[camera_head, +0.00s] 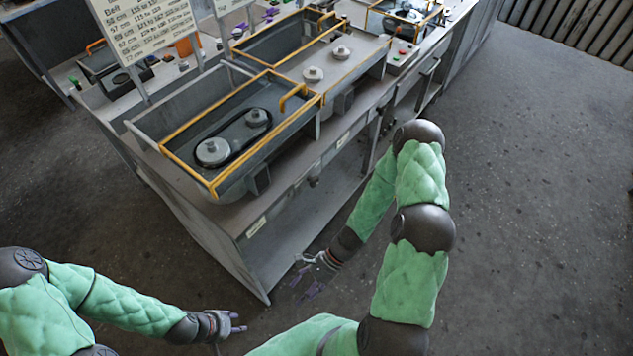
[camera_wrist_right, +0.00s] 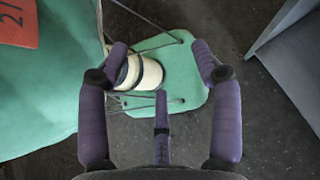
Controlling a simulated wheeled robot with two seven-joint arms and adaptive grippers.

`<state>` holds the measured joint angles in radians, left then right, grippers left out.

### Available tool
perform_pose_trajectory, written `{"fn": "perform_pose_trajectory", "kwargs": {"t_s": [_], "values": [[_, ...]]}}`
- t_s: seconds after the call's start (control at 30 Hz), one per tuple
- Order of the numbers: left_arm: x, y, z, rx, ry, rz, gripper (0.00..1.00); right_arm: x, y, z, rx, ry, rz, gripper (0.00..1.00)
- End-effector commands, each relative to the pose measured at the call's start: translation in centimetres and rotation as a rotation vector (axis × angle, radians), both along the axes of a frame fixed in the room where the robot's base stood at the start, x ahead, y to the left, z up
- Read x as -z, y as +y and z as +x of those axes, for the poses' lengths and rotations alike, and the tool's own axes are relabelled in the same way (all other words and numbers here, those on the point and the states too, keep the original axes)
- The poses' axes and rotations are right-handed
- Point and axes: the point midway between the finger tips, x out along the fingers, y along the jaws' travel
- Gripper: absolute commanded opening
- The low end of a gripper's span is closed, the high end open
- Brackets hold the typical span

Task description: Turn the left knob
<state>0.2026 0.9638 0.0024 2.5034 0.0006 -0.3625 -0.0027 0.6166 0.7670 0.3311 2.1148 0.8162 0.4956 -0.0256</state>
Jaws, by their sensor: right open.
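On the bench stands a grey tray-like housing with a yellow rim (camera_head: 215,187). In it are two round grey parts, a larger left one (camera_head: 212,152) and a smaller right one (camera_head: 257,117). Farther back, two small pale knobs sit on a grey top, a left knob (camera_head: 313,74) and a right knob (camera_head: 341,52). My right gripper (camera_head: 306,284) is low in front of the bench, away from all of these. In the right wrist view its purple fingers (camera_wrist_right: 161,72) are spread and empty. My left gripper (camera_head: 238,324) is at the bottom, off the bench; its opening is unclear.
The bench's front edge (camera_head: 240,232) and open lower shelf (camera_head: 310,215) lie beside my right gripper. A white sign with text (camera_head: 150,25) stands at the back left. A red button (camera_head: 402,52) is farther right. The floor (camera_head: 530,200) at right is clear.

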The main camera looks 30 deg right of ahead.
Motion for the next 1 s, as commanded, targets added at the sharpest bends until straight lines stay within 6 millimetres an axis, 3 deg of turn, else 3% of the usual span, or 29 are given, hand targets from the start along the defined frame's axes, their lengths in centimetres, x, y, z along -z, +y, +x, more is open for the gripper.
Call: {"fn": "perform_pose_trajectory", "kwargs": {"t_s": [0.17,0.3,0.4,0.5,0.6,0.73,1.0], "values": [[0.3,0.0,0.0,0.0,0.0,0.0,0.4,-2.8,-3.6,7.1,0.486,0.054,0.259,0.65],[0.5,0.0,0.0,0.0,0.0,0.0,0.4,-5.4,-10.2,12.7,0.853,-0.019,0.456,0.65],[0.6,0.0,0.0,0.0,0.0,0.0,0.4,-7.1,-15.7,15.1,1.059,-0.108,0.563,0.65],[0.7,0.0,0.0,0.0,0.0,0.0,0.4,-8.5,-20.2,16.2,1.201,-0.194,0.634,0.65],[0.7,0.0,0.0,0.0,0.0,0.0,0.4,-9.3,-22.9,16.5,1.279,-0.251,0.672,0.65],[0.8,0.0,0.0,0.0,0.0,0.0,0.4,-9.7,-23.8,17.0,1.308,-0.276,0.689,0.65],[1.4,0.0,0.0,0.0,0.0,0.0,0.4,-9.7,-22.1,20.5,1.301,-0.276,0.69,0.65]]}}
